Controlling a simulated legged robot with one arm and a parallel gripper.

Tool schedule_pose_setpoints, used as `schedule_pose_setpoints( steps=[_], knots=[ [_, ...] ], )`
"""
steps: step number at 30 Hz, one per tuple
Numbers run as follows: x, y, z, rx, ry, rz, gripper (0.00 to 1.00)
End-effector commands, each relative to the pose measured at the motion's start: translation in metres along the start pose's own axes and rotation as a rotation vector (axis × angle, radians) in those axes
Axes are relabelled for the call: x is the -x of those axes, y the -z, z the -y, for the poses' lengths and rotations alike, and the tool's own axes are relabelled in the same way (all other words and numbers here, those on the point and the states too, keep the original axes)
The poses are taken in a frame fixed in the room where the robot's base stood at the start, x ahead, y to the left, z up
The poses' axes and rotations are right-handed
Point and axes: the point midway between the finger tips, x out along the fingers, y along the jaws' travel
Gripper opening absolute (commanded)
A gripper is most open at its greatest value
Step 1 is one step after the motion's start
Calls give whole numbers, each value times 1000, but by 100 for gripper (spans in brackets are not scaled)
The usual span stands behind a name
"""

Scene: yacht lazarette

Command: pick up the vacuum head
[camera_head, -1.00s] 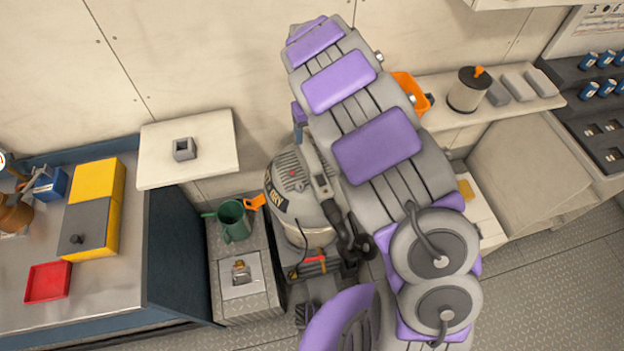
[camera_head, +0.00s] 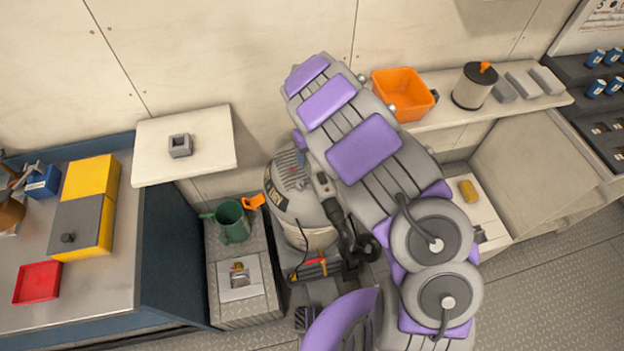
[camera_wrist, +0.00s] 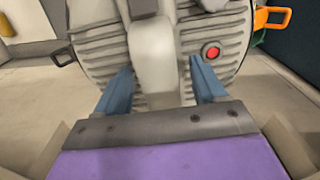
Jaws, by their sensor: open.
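The vacuum head (camera_head: 287,172) is the grey ribbed top of the wet/dry vacuum, whose round canister (camera_head: 288,217) stands on the floor against the wall. My arm covers its right side in the head view. In the wrist view the vacuum head (camera_wrist: 103,48) fills the upper middle, with a red button and a pale raised handle (camera_wrist: 153,60) down its centre. My gripper (camera_wrist: 162,85) is open, its two blue fingers on either side of the handle. I cannot tell whether they touch it.
A green jug (camera_head: 233,222) and an orange handle (camera_head: 254,201) are just left of the vacuum. A white board (camera_head: 205,150) with a grey square block (camera_head: 180,145) juts out above. An orange bin (camera_head: 404,92) and a filter canister (camera_head: 473,86) stand on the right shelf.

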Motion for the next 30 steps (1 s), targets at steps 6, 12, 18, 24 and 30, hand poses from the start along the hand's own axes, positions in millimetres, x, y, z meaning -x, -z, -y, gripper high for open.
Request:
schedule_pose_setpoints(
  steps=[6, 12, 18, 24, 30],
  knots=[
    [-1, 0, 0, 0, 1, -1, 70],
    [-1, 0, 0, 0, 1, 0, 52],
    [-1, 0, 0, 0, 1, 1, 33],
    [-1, 0, 1, 0, 1, 1, 14],
    [-1, 0, 1, 0, 1, 1, 0]
  ],
)
